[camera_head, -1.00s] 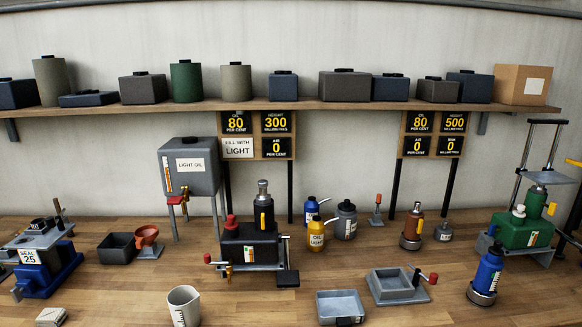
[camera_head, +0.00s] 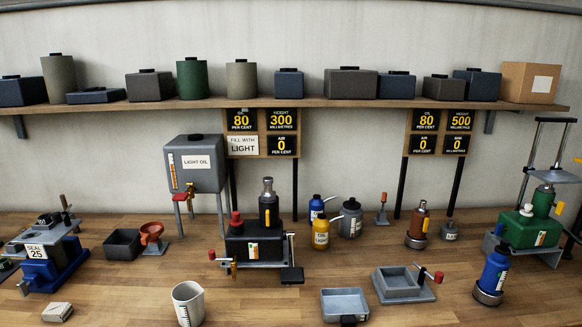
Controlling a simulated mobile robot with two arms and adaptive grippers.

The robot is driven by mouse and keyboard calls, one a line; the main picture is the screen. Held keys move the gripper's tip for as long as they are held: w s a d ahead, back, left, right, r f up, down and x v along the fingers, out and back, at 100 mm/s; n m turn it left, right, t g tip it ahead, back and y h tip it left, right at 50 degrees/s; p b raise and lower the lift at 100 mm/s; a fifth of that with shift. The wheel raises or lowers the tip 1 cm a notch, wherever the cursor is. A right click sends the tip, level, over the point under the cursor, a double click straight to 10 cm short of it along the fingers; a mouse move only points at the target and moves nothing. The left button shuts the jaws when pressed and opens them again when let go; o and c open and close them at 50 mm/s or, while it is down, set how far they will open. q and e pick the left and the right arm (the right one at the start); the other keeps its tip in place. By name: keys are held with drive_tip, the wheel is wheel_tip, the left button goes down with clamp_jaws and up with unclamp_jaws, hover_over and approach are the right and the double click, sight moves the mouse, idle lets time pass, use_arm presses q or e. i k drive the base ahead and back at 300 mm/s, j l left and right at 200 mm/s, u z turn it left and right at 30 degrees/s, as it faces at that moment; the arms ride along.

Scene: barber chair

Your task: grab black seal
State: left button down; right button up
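A blue stand (camera_head: 52,268) at the far left carries a white label reading "SEAL 25" (camera_head: 37,252). Small dark pieces (camera_head: 47,218) lie on its grey top plate; they are too small to tell whether one is the black seal. A black jack (camera_head: 255,240) with a red knob and an upright dark cylinder (camera_head: 268,203) stands mid-bench. Neither of my grippers shows in the head view.
Grey trays (camera_head: 345,303), oil cans (camera_head: 321,234) and a green press (camera_head: 530,229) are to the right. Bare wood shows at front centre.

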sight(46, 219)
drive_tip(key=u, duration=1.45)
drive_tip(key=i+j, duration=0.15)
drive_tip(key=i, duration=0.4)
drive_tip(key=i+j+z, duration=0.1)
drive_tip(key=i, duration=0.5)
